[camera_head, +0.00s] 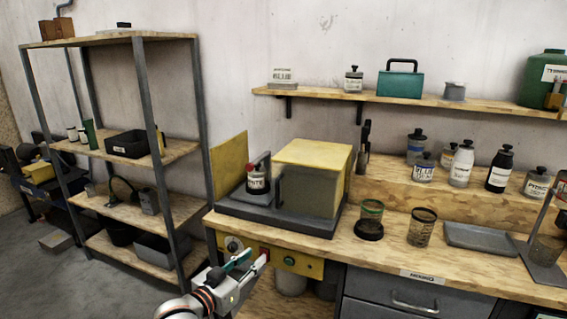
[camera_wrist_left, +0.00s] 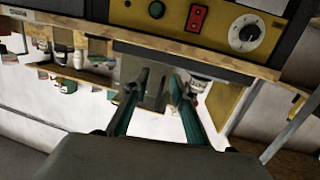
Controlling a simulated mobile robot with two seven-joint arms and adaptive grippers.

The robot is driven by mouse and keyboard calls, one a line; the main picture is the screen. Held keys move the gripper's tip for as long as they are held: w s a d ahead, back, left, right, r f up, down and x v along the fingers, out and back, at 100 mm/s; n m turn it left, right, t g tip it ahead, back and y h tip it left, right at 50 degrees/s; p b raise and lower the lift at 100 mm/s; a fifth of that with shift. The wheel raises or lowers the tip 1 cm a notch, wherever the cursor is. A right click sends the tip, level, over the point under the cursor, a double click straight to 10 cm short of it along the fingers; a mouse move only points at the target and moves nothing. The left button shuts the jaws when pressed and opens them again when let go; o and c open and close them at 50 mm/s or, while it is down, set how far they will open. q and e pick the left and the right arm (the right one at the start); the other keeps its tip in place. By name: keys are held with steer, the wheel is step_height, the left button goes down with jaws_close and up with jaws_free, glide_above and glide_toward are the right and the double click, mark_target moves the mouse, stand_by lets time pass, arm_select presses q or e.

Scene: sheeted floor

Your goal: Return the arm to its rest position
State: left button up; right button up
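My left gripper (camera_head: 250,261) is in front of the yellow control panel (camera_head: 308,267) on the workbench's front edge. In the left wrist view its two green fingers (camera_wrist_left: 159,88) stand apart with nothing between them. The panel has a dial (camera_head: 233,243), a red switch (camera_wrist_left: 197,17) and a green button (camera_head: 289,261). The fingertips are close to the red switch in the head view, but I cannot tell whether they touch it. My right gripper is not in view.
A yellow-topped machine (camera_head: 312,153) stands on the workbench (camera_head: 395,250), with a labelled bottle (camera_head: 257,180) beside it. A metal shelf unit (camera_head: 150,90) is at left. Glass jars (camera_head: 422,228) and a grey tray (camera_head: 480,237) are to the right.

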arm_select(q)
steer(key=s+a+f+g+y, duration=0.1)
steer(key=s+a+f, duration=0.2)
steer(key=s+f, duration=0.5)
steer(key=s+a+f+g+y, duration=0.1)
steer(key=s+a+f+y, duration=0.1)
steer(key=s+f, duration=0.6)
steer(key=s+a+f+n+g+y, duration=0.1)
steer(key=s+a+f, duration=0.3)
steer(key=s+f, duration=0.5)
steer(key=s+y, duration=0.1)
steer(key=s, duration=0.7)
steer(key=shift+a+g, duration=0.35)
steer(key=shift+g, duration=0.05)
